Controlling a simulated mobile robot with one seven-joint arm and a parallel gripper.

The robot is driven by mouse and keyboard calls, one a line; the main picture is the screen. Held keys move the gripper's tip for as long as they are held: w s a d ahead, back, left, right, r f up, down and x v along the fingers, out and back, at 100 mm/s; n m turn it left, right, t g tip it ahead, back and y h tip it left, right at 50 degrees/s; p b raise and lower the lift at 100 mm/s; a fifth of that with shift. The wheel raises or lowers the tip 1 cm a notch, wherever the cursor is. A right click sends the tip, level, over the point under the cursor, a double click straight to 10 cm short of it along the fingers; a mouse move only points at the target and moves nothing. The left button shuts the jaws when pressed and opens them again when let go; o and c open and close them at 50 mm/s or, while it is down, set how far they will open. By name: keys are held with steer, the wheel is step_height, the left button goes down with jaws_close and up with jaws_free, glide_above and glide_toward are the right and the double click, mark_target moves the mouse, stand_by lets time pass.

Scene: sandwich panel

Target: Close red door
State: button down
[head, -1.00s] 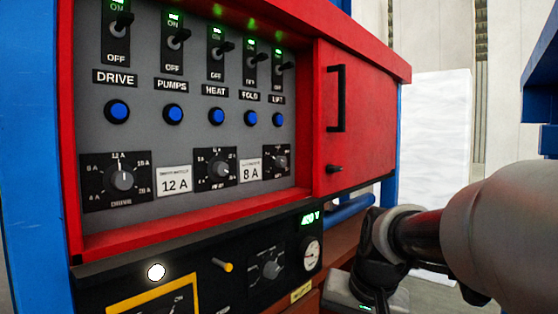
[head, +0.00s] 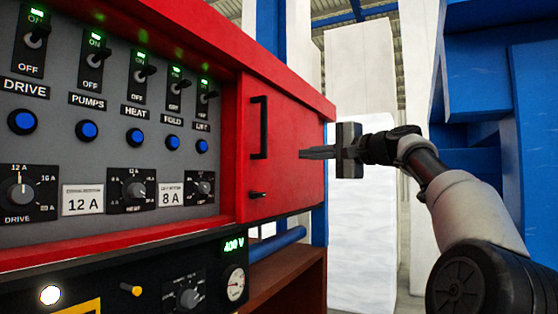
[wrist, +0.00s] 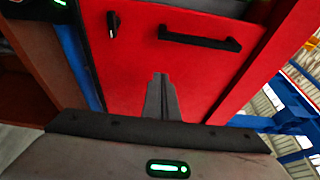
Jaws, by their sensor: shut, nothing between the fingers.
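The red door (head: 285,160) is at the right of the red-framed switch panel and does not cover the switches. It has a black bar handle (head: 260,128) and a small black knob (head: 257,195) below. In the wrist view the door (wrist: 200,75) fills the middle, with its handle (wrist: 200,40) near the top. My gripper (head: 303,154) is shut and empty, with its fingers pointing at the door face, right of the handle. In the wrist view its fingertips (wrist: 158,78) overlap the door below the handle. I cannot tell whether they touch it.
The grey switch panel (head: 105,115) has several toggles, blue buttons and dials. Below it is a black lower panel (head: 140,270) with a gauge. A blue pipe (head: 278,245) runs under the door. Blue structures (head: 480,70) stand at the right, behind my arm.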

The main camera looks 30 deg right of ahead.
steer(key=w+a, duration=0.6)
steer(key=w, duration=0.1)
stand_by(0.5)
steer(key=shift+a+f, duration=0.1)
steer(key=shift+a, duration=0.1)
